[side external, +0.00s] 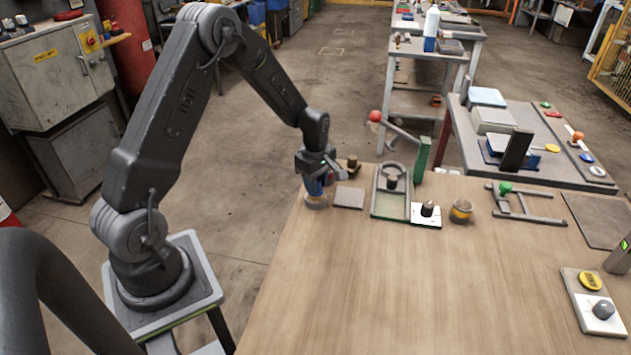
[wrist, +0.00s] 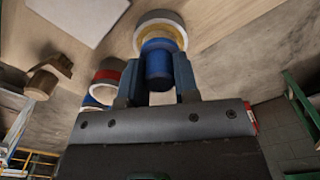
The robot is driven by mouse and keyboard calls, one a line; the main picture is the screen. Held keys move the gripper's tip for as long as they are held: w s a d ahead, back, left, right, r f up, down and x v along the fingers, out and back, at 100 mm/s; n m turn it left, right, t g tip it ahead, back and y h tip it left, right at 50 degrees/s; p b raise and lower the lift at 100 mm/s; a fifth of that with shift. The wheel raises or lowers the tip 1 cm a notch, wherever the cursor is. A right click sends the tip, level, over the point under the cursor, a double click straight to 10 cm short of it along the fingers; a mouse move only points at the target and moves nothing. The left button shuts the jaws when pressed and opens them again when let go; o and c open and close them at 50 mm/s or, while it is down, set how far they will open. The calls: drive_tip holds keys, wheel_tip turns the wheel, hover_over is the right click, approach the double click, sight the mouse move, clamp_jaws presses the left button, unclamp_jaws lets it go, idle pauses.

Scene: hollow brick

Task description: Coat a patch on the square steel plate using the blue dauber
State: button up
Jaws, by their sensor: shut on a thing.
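My gripper (side external: 316,174) is shut on the blue dauber (wrist: 158,62), near the table's far left corner. The dauber also shows below the jaws in the side view (side external: 314,187). Its lower end meets a round piece with a pale rim and yellowish inside (wrist: 160,22), which stands on the table; I cannot tell whether it is a dish or the dauber's own base. A flat grey square plate (side external: 349,197), which looks like the steel plate, lies just right of it, apart from the dauber. The plate's corner also shows in the wrist view (wrist: 80,12).
A red and blue round thing (wrist: 106,80) is close to the jaws in the wrist view. A brown knob (side external: 353,162) stands behind the plate. A green-edged tray (side external: 391,206) and a yellow-banded jar (side external: 461,211) are farther right. The table's front (side external: 400,300) is clear.

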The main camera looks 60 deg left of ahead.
drive_tip(key=shift+r, duration=3.5)
